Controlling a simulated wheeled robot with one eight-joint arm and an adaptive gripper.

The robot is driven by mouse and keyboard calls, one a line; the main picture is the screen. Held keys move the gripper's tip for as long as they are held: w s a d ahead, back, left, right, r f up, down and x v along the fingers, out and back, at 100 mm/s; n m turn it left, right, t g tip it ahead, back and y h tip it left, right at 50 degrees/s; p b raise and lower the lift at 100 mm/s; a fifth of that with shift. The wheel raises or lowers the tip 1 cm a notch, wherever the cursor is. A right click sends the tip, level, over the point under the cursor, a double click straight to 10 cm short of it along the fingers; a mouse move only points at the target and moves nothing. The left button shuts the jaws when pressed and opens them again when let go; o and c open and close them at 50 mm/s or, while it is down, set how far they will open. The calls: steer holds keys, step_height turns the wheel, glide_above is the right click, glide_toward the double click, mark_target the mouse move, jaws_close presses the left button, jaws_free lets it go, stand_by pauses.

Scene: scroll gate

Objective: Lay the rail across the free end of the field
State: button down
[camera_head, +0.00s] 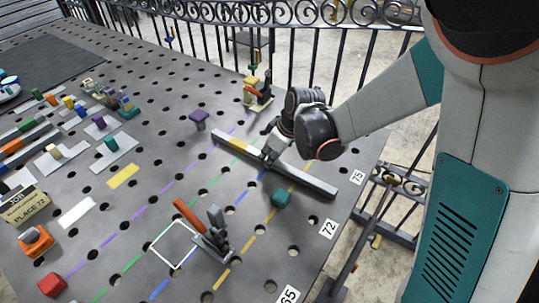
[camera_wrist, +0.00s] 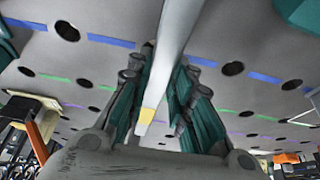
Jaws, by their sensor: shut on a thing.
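The rail (camera_head: 308,179) is a long grey bar with a yellow band near its far left end. My gripper (camera_head: 270,153) is shut on it near its middle. In the wrist view the rail (camera_wrist: 172,45) runs between the two teal-padded fingers (camera_wrist: 160,90). The field is the perforated grey table top (camera_head: 205,235) with purple, green, blue and yellow dashed lines. The rail crosses over these lines on the side near the 75 label (camera_head: 356,176). I cannot tell whether it touches the table.
A teal cube (camera_head: 281,198) sits close to the rail's near side. A toggle clamp (camera_head: 213,235) with an orange handle stands by a white square outline. A purple knob (camera_head: 199,118) and another clamp (camera_head: 257,92) stand beyond. Black railing borders the table.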

steer(key=shift+f, duration=0.3)
steer(key=c, duration=1.3)
jaws_free()
steer(key=shift+c, duration=0.2)
steer(key=v, duration=1.2)
steer(key=shift+s, duration=0.1)
